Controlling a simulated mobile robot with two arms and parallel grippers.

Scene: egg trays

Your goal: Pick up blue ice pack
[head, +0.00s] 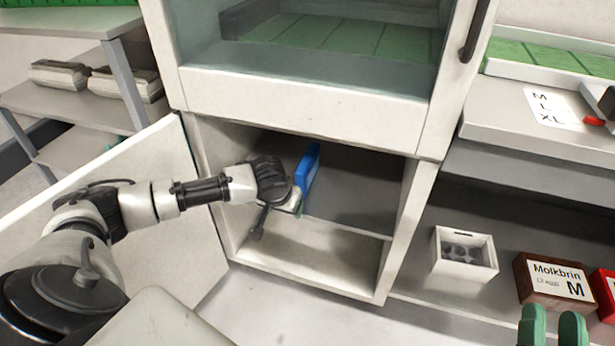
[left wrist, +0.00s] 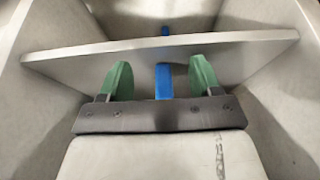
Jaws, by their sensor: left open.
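The blue ice pack (head: 308,168) stands upright on its narrow edge on the shelf inside the open lower cabinet. My left gripper (head: 297,203) reaches into the cabinet at the near end of the pack, partly hidden by its own wrist. In the left wrist view its green fingers (left wrist: 160,82) are open, with the blue ice pack (left wrist: 163,84) between them and gaps on both sides. A bit of blue also shows beyond the shelf board. My right gripper (head: 552,330) is at the bottom right edge, its two green fingers apart, with nothing seen between them.
The cabinet shelf (head: 350,205) has free room right of the pack; its board (left wrist: 240,50) crosses the left wrist view. The open door (head: 120,200) is at left. A white box (head: 463,257) and a Molkbrin carton (head: 553,283) stand on the right shelf.

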